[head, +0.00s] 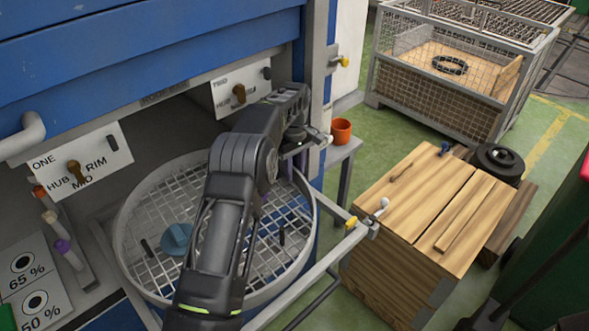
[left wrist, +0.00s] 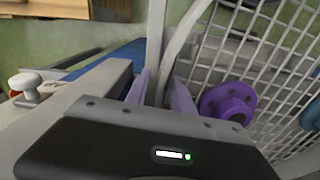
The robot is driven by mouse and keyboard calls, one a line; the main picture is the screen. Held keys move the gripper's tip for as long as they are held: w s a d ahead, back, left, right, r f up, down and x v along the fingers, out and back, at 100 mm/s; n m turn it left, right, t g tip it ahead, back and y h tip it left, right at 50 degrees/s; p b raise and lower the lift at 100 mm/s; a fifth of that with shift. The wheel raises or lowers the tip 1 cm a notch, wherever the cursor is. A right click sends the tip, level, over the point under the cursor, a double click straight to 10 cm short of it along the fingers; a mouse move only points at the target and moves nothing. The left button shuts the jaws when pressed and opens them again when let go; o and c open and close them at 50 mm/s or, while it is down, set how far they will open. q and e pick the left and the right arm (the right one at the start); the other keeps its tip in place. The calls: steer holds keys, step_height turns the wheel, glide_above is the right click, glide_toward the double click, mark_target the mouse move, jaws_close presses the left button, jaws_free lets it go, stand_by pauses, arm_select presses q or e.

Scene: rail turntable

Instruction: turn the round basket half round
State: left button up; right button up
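The round basket (head: 128,225) is a grey wire-mesh drum with a solid rim, standing at the mouth of the blue machine. My left arm crosses over it and hides its middle. My left gripper (head: 300,160) is at the far right side of the rim, fingers pointing down. In the left wrist view its two purple fingers (left wrist: 161,92) stand apart, on either side of the grey rim (left wrist: 188,40); whether they press on it is unclear. A blue disc (head: 177,238) and dark pegs lie in the basket. A purple flanged part (left wrist: 228,104) shows inside. My right gripper is out of view.
An orange cup (head: 341,131) stands on a small stand behind. A wooden crate (head: 425,210) is right, a mesh cage (head: 440,100) behind. Labelled plates hang on the machine.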

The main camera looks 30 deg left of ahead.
arm_select(q)
step_height(320, 180, up, 6)
steer(key=shift+f+b, duration=0.25)
steer(key=shift+b, duration=0.25)
steer(key=shift+r+p, duration=0.85)
steer(key=shift+r, duration=0.35)
steer(key=shift+f, duration=0.1)
steer(key=shift+c, duration=0.2)
